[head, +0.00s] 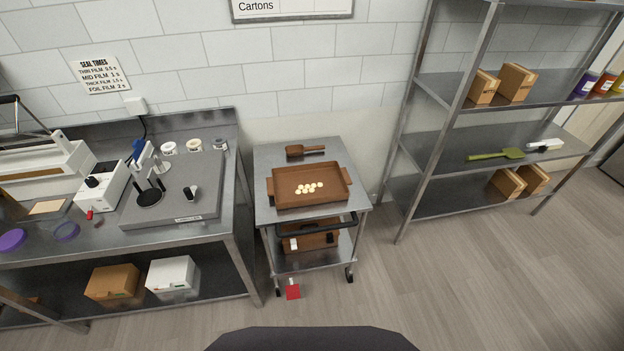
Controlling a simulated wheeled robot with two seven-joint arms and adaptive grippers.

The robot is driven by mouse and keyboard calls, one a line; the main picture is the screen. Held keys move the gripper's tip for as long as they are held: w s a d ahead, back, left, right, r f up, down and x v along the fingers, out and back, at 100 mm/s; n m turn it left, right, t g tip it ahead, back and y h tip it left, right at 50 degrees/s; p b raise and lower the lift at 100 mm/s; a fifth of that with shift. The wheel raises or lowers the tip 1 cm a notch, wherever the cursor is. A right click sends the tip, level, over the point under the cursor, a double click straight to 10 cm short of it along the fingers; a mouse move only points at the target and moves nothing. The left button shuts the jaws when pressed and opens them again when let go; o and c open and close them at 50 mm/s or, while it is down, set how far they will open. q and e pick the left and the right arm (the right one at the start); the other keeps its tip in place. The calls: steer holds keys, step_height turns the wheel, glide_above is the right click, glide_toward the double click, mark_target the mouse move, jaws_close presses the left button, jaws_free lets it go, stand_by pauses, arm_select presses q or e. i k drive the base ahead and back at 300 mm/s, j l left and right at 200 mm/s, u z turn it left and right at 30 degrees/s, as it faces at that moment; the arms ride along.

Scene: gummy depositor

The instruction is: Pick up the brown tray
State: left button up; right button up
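The brown tray (325,200) sits on the top shelf of a small metal cart (262,218) in the middle of the head view. It is rectangular, with a raised rim and a handle tab at its left and right ends. Several small pale gummy-like pieces (309,188) lie in a cluster on its floor. Neither of my grippers is in view, and nothing touches the tray.
A brown scoop (305,151) lies behind the tray on the cart. The cart has a dark push handle (318,224) in front. A steel workbench (226,215) stands close on the left, and metal shelving (430,203) on the right. Open floor (440,285) lies at the front right.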

mark_target(291, 186)
steer(key=i+l+u, duration=0.1)
steer(key=l, duration=0.25)
steer(key=i+l+u, duration=0.1)
steer(key=l, duration=0.25)
steer(key=i+l+u, duration=0.1)
steer(key=i+l, duration=0.15)
steer(key=l, duration=0.15)
steer(key=i+l+u, duration=0.1)
steer(key=l, duration=0.25)
steer(key=i+l+u, duration=0.1)
steer(key=l, duration=0.3)
